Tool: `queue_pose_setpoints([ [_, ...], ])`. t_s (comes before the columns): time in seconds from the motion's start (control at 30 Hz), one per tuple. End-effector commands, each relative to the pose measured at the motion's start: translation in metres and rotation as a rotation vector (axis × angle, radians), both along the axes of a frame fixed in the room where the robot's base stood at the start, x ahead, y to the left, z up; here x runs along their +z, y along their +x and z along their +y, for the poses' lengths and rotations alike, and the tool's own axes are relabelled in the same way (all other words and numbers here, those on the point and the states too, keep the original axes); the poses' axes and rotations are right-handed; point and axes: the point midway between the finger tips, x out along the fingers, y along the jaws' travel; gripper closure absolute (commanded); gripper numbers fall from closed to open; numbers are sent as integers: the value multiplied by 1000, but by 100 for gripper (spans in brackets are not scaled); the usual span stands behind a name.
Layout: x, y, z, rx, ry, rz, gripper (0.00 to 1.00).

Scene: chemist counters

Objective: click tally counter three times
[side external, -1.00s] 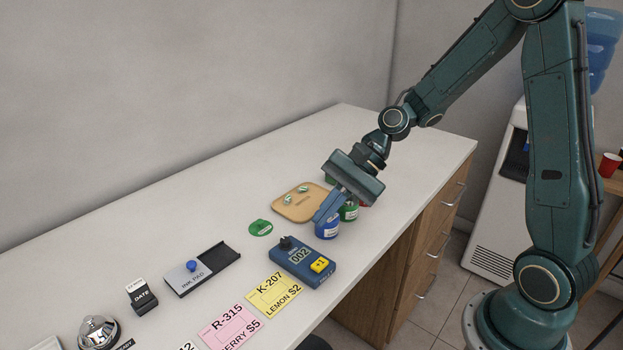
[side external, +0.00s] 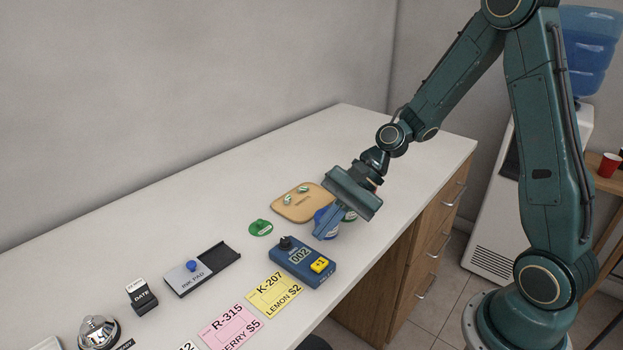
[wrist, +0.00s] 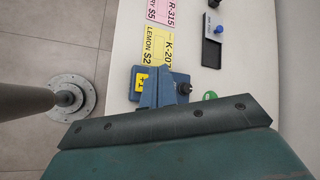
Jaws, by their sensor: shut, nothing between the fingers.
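The tally counter (side external: 304,262) is a blue box lying on the white counter, with a yellow "+1" button (side external: 322,265), a black knob and a display reading 002. It also shows in the wrist view, where its yellow button (wrist: 142,83) is visible and my gripper hides part of the body. My gripper (side external: 319,236) is shut and empty. In the side view its fingertips are above and behind the counter, a little right of the display and apart from the button.
A green disc (side external: 261,228), ink pad (side external: 207,272), date stamp (side external: 142,296), bell (side external: 97,332), yellow card (side external: 275,293) and pink card (side external: 229,327) lie left and front. The counter's edge is close.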

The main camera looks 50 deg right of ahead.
Motion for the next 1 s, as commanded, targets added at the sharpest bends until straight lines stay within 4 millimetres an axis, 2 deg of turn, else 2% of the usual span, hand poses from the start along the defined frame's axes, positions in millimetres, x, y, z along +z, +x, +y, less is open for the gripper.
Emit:
queue_pose_setpoints([
  [0.3, -34, 0, 0, 0, 0, 3, 100],
  [0.5, -47, 0, 0, 0, 1, 1, 100],
  [1.0, -52, 0, 0, 1, 0, -1, 100],
])
